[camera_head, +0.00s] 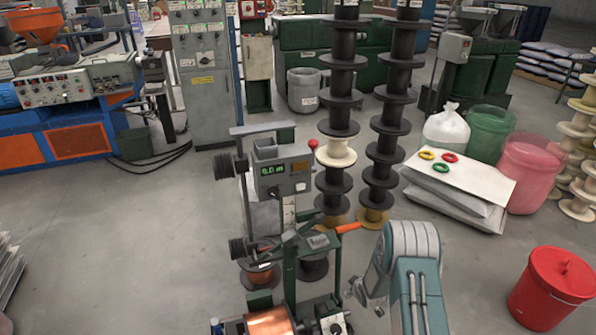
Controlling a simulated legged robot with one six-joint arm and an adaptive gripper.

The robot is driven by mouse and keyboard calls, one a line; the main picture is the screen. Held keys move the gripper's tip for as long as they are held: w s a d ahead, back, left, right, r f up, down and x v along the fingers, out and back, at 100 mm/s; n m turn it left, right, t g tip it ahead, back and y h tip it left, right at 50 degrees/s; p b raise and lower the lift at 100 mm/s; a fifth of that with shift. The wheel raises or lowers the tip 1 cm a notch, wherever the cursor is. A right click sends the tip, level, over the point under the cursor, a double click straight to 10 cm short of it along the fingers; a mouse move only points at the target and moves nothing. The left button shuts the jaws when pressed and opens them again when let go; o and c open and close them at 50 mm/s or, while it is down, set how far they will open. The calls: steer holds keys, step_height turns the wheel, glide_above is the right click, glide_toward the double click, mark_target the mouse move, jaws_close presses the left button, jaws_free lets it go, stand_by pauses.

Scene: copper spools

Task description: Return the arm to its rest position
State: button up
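My grey-teal arm (408,270) rises from the bottom edge, right of the middle, with its rounded joint uppermost. A small part that looks like the end of my gripper (358,294) shows low at its left side. It is small and mostly hidden behind the arm, so I cannot tell whether the fingers are open or shut. I see nothing clearly held. A winding machine (285,175) with a green display stands just left of the arm.
An orange handle (347,228) juts from the machine towards my arm. Tall stacks of black spools (340,120) stand behind. A red lidded bucket (550,290) is at right.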

steer(key=s+r+m+g+h, duration=0.15)
steer(key=s+r, duration=0.25)
steer(key=r, duration=1.3)
steer(key=s+r+m+t, duration=0.1)
steer(key=s+r+m, duration=0.2)
steer(key=r, duration=1.3)
steer(key=s+a+r+m, duration=0.1)
steer(key=s+r, duration=0.3)
steer(key=s, duration=0.6)
steer(key=s+a+r+m+g, duration=0.1)
steer(key=s+r, duration=0.4)
steer(key=s, duration=0.5)
steer(key=s+a+r+m+g, duration=0.1)
steer(key=s+r, duration=0.4)
steer(key=s, duration=0.5)
steer(key=shift+s+a+r+m+y, duration=0.15)
steer(key=shift+s+a+m+y, duration=0.25)
steer(key=shift+a, duration=0.2)
